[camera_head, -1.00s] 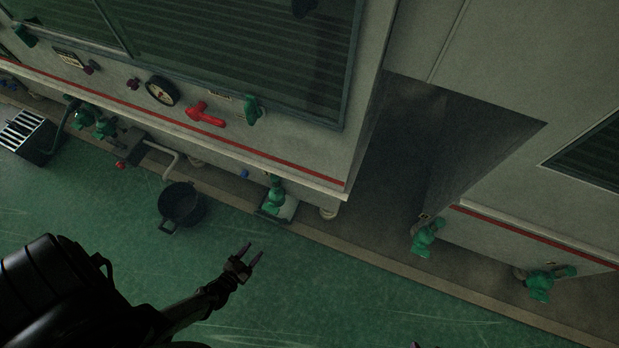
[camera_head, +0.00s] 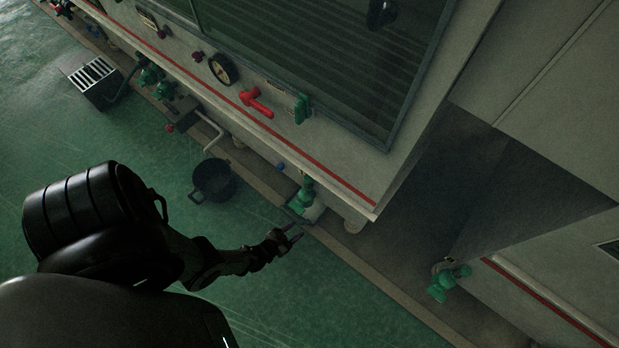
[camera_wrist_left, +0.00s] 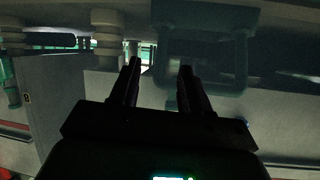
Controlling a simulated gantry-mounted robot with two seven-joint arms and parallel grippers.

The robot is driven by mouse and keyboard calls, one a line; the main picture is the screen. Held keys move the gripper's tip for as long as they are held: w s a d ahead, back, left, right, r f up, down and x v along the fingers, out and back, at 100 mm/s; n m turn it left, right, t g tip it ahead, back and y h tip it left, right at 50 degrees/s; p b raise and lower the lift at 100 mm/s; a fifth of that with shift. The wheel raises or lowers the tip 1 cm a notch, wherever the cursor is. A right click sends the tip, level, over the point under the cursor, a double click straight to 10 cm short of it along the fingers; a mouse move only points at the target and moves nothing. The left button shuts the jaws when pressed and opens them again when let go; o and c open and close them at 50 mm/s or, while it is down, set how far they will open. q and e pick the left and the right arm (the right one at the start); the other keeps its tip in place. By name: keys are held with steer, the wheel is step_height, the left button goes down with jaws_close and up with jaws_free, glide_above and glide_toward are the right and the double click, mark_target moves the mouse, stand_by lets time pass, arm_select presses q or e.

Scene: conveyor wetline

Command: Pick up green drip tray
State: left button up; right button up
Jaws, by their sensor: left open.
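A small tray (camera_head: 314,212) lies on the floor at the foot of the machine, under a green valve (camera_head: 304,194). It has a dark rim and a paler inside, and the valve hides part of it. My left gripper (camera_head: 292,235) is open and empty, a little in front of the tray and apart from it. In the left wrist view, the two fingers (camera_wrist_left: 160,67) are spread with nothing between them. A dark teal, tray-like shape (camera_wrist_left: 205,85) is just beyond the fingertips there, dim and hard to make out. My right gripper is not in view.
A black bucket (camera_head: 213,181) stands on the green floor left of the tray. A slatted grate box (camera_head: 93,77) is farther left. The machine's red-striped lower edge (camera_head: 330,176) overhangs the area. Open floor (camera_head: 330,300) lies in front.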

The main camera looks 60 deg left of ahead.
arm_select(q)
steer(key=b+x, duration=0.2)
steer(key=x, duration=0.2)
steer(key=shift+a+f, duration=0.2)
steer(key=shift+f, duration=0.1)
steer(key=shift+w, duration=0.25)
steer(key=shift+s, duration=0.15)
steer(key=shift+c, duration=0.3)
steer(key=shift+s+d, duration=0.1)
steer(key=shift+s, duration=0.1)
steer(key=c, duration=0.5)
steer(key=shift+c, duration=1)
steer(key=shift+w, duration=0.15)
jaws_close()
steer(key=shift+r, duration=0.1)
